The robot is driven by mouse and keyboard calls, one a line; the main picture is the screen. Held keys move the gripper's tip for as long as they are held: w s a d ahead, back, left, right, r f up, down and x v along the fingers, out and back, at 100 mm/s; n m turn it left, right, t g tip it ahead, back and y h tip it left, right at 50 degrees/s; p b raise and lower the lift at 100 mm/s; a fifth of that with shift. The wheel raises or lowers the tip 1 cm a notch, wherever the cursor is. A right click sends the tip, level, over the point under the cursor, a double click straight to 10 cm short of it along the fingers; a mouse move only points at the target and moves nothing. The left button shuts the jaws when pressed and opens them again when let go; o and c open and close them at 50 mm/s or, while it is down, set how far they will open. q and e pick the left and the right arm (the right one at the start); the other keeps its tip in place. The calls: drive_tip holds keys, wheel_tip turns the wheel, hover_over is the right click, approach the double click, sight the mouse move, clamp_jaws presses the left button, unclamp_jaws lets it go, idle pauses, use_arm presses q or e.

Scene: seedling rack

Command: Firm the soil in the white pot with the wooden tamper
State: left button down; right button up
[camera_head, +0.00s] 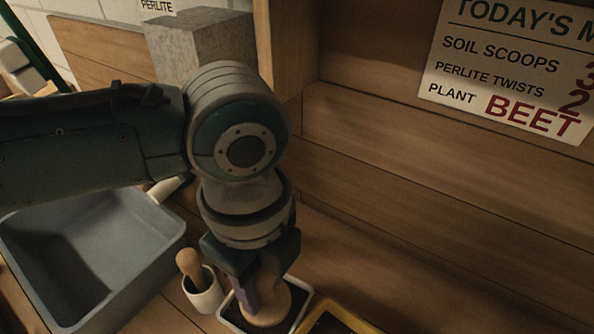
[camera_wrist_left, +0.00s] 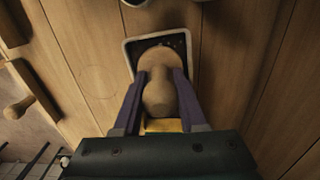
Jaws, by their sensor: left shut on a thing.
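The wooden tamper (camera_head: 270,308) is held by my left gripper (camera_head: 258,290), its round pale base pointing down over the white pot. The tamper also shows in the left wrist view (camera_wrist_left: 158,88), between the two purple fingers of my left gripper (camera_wrist_left: 158,84), which are shut on it. The white pot (camera_head: 304,296) is a square white-rimmed container with dark soil. Its rim and soil show beyond the tamper in the left wrist view (camera_wrist_left: 128,47). The tamper hides much of the soil, and I cannot tell whether its base touches the soil. My right gripper is not in view.
A yellow-rimmed pot (camera_head: 363,324) stands close to the right of the white pot. A small white cup (camera_head: 207,297) with a wooden-handled tool (camera_head: 188,263) stands close to the left. A large grey tray (camera_head: 120,308) lies further left. A wooden wall stands behind.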

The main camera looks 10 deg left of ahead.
use_arm(q)
drive_tip(key=shift+f+b, duration=0.65)
drive_tip(key=shift+f, duration=0.3)
idle(2.0)
idle(0.4)
wheel_tip(320, 180, up, 10)
drive_tip(key=p, duration=1)
drive_tip(key=shift+f, duration=0.2)
drive_tip(key=shift+f, duration=0.1)
idle(0.3)
